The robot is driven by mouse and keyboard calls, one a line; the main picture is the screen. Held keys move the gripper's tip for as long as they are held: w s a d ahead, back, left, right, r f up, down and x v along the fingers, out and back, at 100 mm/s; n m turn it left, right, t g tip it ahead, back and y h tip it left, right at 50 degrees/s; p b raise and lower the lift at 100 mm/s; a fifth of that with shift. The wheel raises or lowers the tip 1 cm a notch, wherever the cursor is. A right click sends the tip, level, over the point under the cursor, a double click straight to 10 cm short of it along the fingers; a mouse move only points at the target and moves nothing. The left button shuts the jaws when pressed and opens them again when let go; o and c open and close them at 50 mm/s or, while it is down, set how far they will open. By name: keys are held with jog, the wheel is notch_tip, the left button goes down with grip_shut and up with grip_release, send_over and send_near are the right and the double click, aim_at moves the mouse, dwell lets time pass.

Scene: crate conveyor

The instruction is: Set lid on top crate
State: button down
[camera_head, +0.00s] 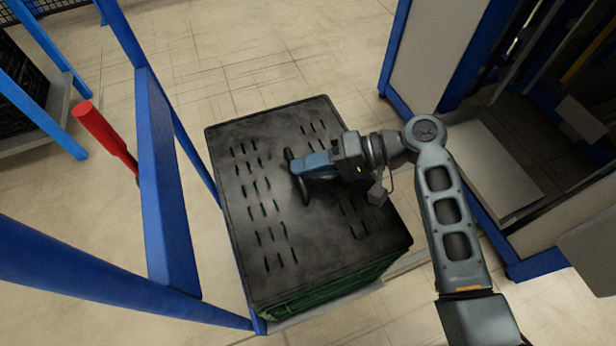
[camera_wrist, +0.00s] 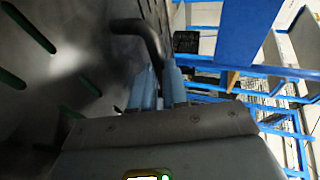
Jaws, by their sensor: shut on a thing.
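The black slotted lid (camera_head: 270,150) lies over a green crate (camera_head: 330,295) in the head view. Its edges look roughly lined up with the crate, and green shows through the slots. My gripper (camera_head: 297,167) is over the middle of the lid, its blue fingers shut on the lid's dark handle. In the wrist view the handle (camera_wrist: 135,27) curves up from the lid (camera_wrist: 50,60) to the blue fingers (camera_wrist: 160,90). Whether the lid rests fully on the crate all round cannot be told. Anything beneath the green crate is mostly hidden.
A blue frame (camera_head: 165,190) with a red handle (camera_head: 105,135) stands close to the crate's left. A blue-edged rack (camera_head: 520,130) stands at the right. A dark crate (camera_head: 22,85) sits at the far left. Open tiled floor (camera_head: 270,50) lies behind.

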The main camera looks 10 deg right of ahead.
jog(key=shift+f+b, duration=0.55)
jog(key=shift+f, duration=1.05)
jog(key=shift+f, duration=0.15)
jog(key=c, duration=1.1)
grip_release()
jog(key=shift+d+r, duration=0.1)
jog(key=shift+r, duration=0.1)
jog(key=p+v, duration=0.3)
jog(key=v, duration=0.8)
jog(key=shift+d+r, duration=0.1)
jog(key=shift+d, duration=0.3)
